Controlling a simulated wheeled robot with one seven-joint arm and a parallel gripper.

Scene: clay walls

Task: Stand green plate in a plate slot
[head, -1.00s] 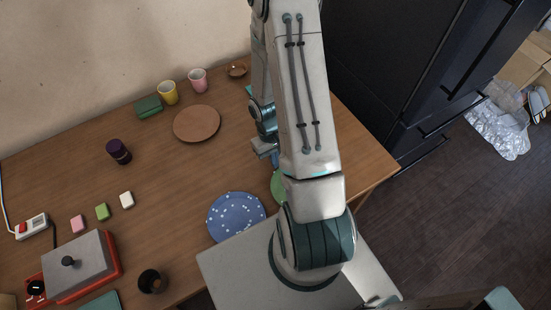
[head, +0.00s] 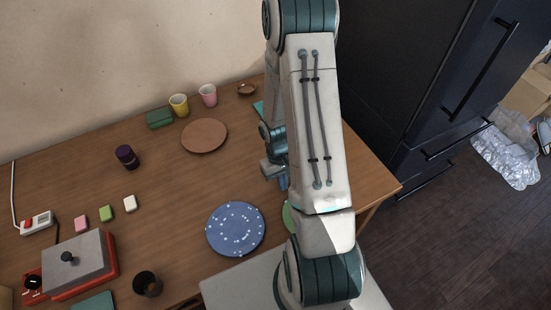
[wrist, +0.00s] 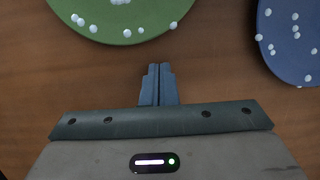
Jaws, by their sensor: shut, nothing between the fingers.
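The green plate (wrist: 125,22) with white dots lies on the table, cut off by the top edge of the wrist view. In the head view only a sliver of the green plate (head: 288,216) shows beside my arm, which hides the rest. My gripper (wrist: 158,68) is shut and empty, its fingertips over bare wood just short of the plate's rim. In the head view my gripper (head: 283,186) is partly hidden by my arm. No plate slot can be made out; a teal thing (head: 259,108) is mostly hidden behind my arm.
A blue dotted plate (head: 236,229) lies left of the green one, and also shows in the wrist view (wrist: 295,40). A brown plate (head: 204,135), two cups (head: 179,105) and a dark purple jar (head: 127,157) stand farther back. A dark cabinet (head: 420,90) is at right.

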